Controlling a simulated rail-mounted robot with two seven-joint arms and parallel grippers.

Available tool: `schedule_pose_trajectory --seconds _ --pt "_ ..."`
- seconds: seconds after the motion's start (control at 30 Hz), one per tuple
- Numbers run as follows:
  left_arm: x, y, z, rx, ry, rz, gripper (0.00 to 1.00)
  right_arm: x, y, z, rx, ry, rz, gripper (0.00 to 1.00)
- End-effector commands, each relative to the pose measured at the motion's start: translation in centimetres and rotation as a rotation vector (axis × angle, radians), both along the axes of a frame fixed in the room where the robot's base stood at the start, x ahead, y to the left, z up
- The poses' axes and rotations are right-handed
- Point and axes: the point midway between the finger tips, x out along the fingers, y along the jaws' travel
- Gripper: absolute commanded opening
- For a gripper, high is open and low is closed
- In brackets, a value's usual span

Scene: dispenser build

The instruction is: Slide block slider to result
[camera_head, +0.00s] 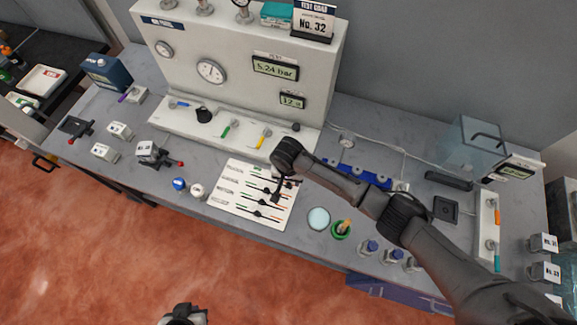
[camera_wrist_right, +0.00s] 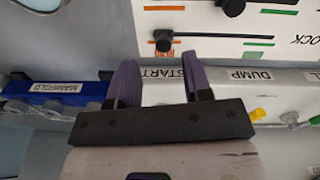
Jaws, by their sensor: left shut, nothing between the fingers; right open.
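The slider board (camera_head: 225,200) is a white panel flat on the bench, with several rows of black sliders. In the right wrist view it appears upside down. The block slider (camera_wrist_right: 163,42) is a black knob on the row beside the partly cropped BLOCK label. My right gripper (camera_head: 282,190) is over the board's upper right part and hides some of it in the head view. In the right wrist view its purple fingers (camera_wrist_right: 160,85) are apart and empty, pointing towards that knob. Contact cannot be told. My left gripper (camera_head: 185,313) is shut and empty at the bottom edge.
The white console (camera_head: 220,130) with coloured levers stands behind the board. A blue manifold (camera_head: 355,175) is right of it. Open floor lies in front.

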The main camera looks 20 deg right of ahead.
Motion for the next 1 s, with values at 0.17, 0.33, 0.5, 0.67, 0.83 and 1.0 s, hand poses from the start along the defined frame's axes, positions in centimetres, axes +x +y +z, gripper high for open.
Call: schedule_pose_trajectory --seconds 0.17,0.33,0.5,0.67,0.83,1.0 --pt "0.0 -0.1 0.2 -0.004 0.000 0.003 0.00 0.1 0.1 3.8 0.002 -0.003 -0.001 0.45" --pt "0.0 -0.3 0.2 -0.011 0.000 0.007 0.00 0.2 0.2 6.7 0.001 -0.003 0.000 0.45" --pt "0.0 -0.4 0.2 -0.014 0.000 0.009 0.00 0.2 0.3 8.7 0.001 -0.002 0.000 0.45" --pt "0.0 -0.4 0.2 -0.014 0.000 0.009 0.00 0.2 0.3 9.7 0.000 -0.001 -0.002 0.45" --pt "0.0 -0.3 0.2 -0.011 0.000 0.006 0.00 0.2 0.3 9.9 0.000 0.000 -0.002 0.45" --pt "0.0 -0.1 0.2 -0.004 0.000 0.003 0.00 0.2 0.3 9.9 0.000 0.000 -0.001 0.45"
